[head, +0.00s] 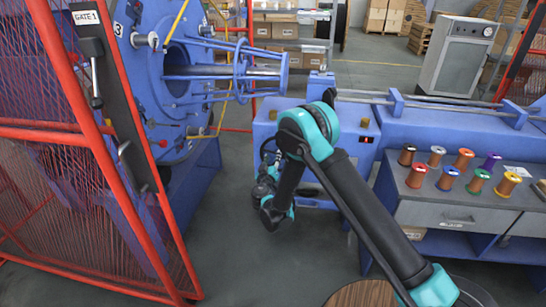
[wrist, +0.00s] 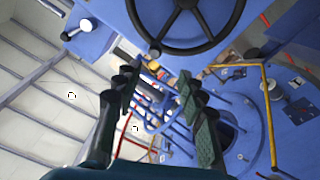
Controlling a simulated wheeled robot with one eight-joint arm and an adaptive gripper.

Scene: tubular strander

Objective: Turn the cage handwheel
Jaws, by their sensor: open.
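A black handwheel (wrist: 188,49) with spokes shows at the top of the wrist view, on a blue housing, its upper part cut off by the frame. I take it to be the cage handwheel. My gripper (wrist: 157,80) has its two dark padded fingers spread wide with nothing between them. In the picture the fingertips lie below the wheel's rim, and I see no contact. In the head view my gripper (head: 268,188) hangs in front of the blue machine, left of my arm. The handwheel cannot be made out clearly there.
The blue strander cage end (head: 185,85) stands at the left, behind a red mesh gate (head: 95,150). A workbench (head: 450,212) with several wire spools is at the right. A grey cabinet (head: 455,55) stands at the back. Grey floor (head: 235,215) is clear between gate and machine.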

